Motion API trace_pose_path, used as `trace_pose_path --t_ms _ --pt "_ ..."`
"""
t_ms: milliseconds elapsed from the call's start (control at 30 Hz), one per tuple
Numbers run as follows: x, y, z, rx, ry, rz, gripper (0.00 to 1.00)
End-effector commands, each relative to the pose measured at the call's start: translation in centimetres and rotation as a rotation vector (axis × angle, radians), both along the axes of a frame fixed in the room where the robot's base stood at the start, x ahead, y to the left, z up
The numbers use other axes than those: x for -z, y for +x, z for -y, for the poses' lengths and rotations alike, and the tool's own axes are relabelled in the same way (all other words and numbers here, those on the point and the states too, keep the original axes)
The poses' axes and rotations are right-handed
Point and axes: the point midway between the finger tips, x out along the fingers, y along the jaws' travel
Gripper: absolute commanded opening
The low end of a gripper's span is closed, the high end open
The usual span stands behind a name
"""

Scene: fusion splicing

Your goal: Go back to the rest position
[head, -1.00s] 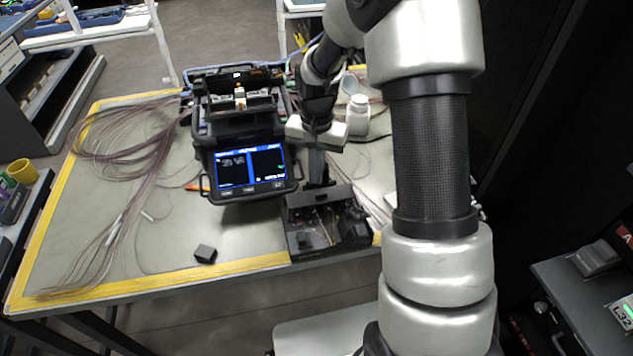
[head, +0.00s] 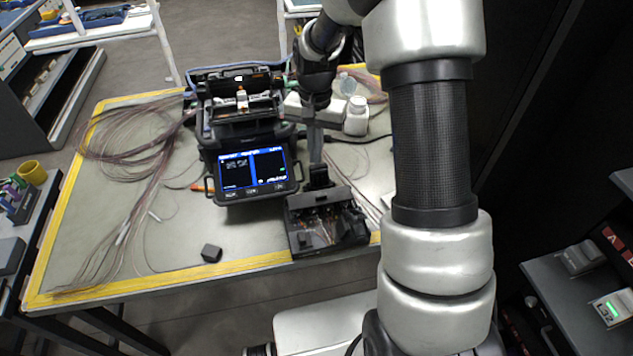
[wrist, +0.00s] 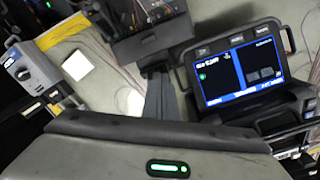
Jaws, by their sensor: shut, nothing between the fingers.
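My gripper (head: 317,164) points down in the head view, just right of the splicer's screen and behind the black box. Its fingers are shut with nothing between them. In the wrist view the dark fingers (wrist: 155,88) show in front of the black box (wrist: 150,38). The fusion splicer (head: 243,118) stands on the table with its lid open and its screen lit; its screen also shows in the wrist view (wrist: 240,70). The black open box (head: 326,228) sits at the table's front edge. I cannot tell whether the fingers touch anything.
A white bottle (head: 357,116) stands right of my gripper. Fiber coils (head: 125,145) spread over the table's left part. A small dark block (head: 211,253) lies near the front yellow edge. The mat (head: 185,235) is clear around it. Another device (head: 615,308) sits at right.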

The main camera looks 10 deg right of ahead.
Motion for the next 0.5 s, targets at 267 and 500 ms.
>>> trace_pose_path --t_ms 267,500 --pt "0.1 0.0 0.0 0.000 0.000 0.000 0.00" --pt "-5.9 -1.5 0.1 -0.055 -0.013 0.058 0.00"
